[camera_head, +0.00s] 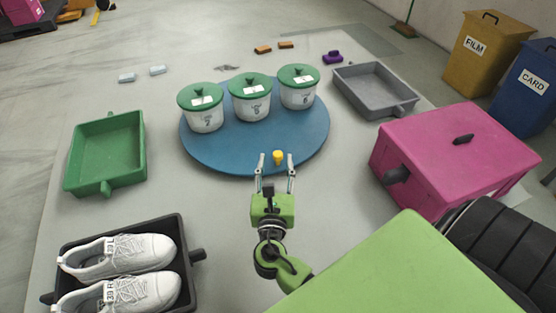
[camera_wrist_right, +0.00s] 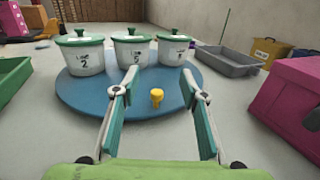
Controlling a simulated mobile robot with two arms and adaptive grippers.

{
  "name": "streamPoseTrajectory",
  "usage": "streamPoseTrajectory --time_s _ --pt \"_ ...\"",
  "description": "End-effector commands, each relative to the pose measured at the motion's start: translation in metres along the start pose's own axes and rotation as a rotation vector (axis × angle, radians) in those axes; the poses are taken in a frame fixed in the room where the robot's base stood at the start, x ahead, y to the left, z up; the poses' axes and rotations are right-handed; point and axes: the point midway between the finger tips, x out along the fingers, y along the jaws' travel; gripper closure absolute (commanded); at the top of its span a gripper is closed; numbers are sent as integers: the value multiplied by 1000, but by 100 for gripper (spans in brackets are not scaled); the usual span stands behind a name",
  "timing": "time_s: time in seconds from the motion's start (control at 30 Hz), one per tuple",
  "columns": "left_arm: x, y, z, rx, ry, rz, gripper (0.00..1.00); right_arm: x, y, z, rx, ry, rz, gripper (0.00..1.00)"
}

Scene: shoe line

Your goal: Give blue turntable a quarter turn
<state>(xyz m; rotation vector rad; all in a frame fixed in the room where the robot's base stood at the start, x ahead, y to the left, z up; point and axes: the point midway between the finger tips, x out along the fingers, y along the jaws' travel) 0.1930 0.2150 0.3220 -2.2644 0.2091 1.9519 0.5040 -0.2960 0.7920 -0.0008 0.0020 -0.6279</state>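The blue turntable (camera_head: 255,160) is a round disc on the grey table, and it also shows in the right wrist view (camera_wrist_right: 85,97). A small yellow knob (camera_head: 278,157) stands near its front edge. Three white tubs with green lids (camera_head: 250,98) stand along its far side. My right gripper (camera_head: 276,157) is open, with its fingers apart at the turntable's front edge. In the right wrist view the yellow knob (camera_wrist_right: 157,97) shows between the open fingers, with nothing held. I cannot tell whether the knob is within the fingers' depth. My left gripper is not in view.
A green tray (camera_head: 142,150) is at left, and a black tray (camera_head: 187,240) with white shoes at front left. A grey tray (camera_head: 408,107) and a pink box (camera_head: 430,140) are at right. Small blocks lie behind the turntable.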

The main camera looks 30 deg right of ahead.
Motion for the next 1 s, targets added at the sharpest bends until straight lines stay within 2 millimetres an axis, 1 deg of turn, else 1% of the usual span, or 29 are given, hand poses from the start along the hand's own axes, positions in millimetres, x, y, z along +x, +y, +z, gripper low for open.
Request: streamPoseTrajectory --time_s 0.03,0.17,0.2,0.3,0.4,0.5,0.67,0.77,1.0 --pt "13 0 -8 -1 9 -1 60 0 0 -22 0 0 0 60" --pt "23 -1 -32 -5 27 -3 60 0 0 -57 0 1 0 60" --pt "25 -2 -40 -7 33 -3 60 0 0 -68 1 0 0 60" --pt "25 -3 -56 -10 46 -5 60 0 0 -94 1 0 -1 60" --pt "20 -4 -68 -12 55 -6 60 0 0 -109 1 0 -1 60" --pt "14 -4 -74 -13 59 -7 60 0 0 -116 1 0 -1 60" --pt "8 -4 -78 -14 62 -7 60 8 0 -116 1 -2 -1 60" --pt "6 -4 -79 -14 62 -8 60 22 0 -114 0 -4 -2 60" --pt "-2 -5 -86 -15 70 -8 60 73 0 -115 0 -4 -2 60"
